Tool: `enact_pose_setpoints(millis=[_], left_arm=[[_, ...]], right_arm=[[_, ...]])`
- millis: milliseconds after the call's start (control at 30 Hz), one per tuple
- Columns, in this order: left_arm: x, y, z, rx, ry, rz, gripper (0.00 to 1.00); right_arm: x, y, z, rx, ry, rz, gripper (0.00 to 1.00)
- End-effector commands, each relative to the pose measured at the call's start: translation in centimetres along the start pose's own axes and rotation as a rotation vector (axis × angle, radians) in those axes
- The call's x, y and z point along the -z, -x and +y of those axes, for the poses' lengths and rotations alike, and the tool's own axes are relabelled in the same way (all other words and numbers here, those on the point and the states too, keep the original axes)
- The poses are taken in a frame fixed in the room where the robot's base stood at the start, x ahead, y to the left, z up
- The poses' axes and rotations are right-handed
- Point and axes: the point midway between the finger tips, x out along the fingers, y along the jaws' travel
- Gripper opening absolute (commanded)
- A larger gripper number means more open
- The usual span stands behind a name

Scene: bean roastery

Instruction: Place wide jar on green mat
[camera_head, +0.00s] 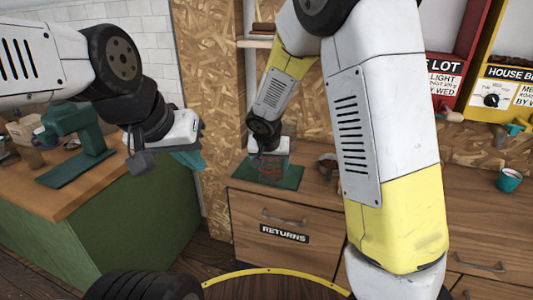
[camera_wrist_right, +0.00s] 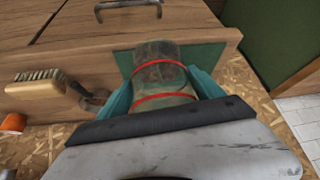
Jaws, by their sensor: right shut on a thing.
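The wide jar is clear glass with red bands. In the right wrist view the jar (camera_wrist_right: 160,75) sits between the two teal fingers of my right gripper (camera_wrist_right: 160,92), which is shut on it. In the head view the jar (camera_head: 274,168) is partly hidden by my right gripper (camera_head: 268,157). The green mat (camera_head: 292,181) lies on the wooden counter, with the jar over it; I cannot tell if they touch. The mat (camera_wrist_right: 205,55) also shows around the jar in the right wrist view. My left gripper (camera_head: 188,157) is off to the left, away from the jar; its jaw gap is hidden.
A brush (camera_wrist_right: 40,87) and a small metal item (camera_wrist_right: 93,98) lie on the counter beside the mat. A teal cup (camera_head: 509,180) stands far right on the counter. A drawer marked RETURNS (camera_head: 283,234) is below the mat. A green machine (camera_head: 75,145) stands on the left counter.

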Motion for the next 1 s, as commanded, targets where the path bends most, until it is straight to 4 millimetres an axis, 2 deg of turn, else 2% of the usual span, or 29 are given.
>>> enact_pose_setpoints(millis=[33,200,400,567,800,1000], left_arm=[[0.0,0.0,0.0,0.0,0.0,0.0,0.0],[0.0,0.0,0.0,0.0,0.0,0.0,0.0],[0.0,0.0,0.0,0.0,0.0,0.0,0.0],[0.0,0.0,0.0,0.0,0.0,0.0,0.0],[0.0,0.0,0.0,0.0,0.0,0.0,0.0],[0.0,0.0,0.0,0.0,0.0,0.0,0.0]], right_arm=[[1.3,-0.9,-0.1,-0.002,-0.006,0.001,0.26],[4.9,-3.5,-0.9,-0.001,-0.005,0.001,0.26],[7.6,-5.4,-1.7,0.0,-0.002,0.001,0.26],[8.1,-6.0,-1.8,0.0,0.0,0.0,0.26],[6.5,-8.6,-1.9,-0.001,0.001,-0.002,0.26],[6.4,-8.8,-1.9,0.001,0.0,0.001,0.26]])
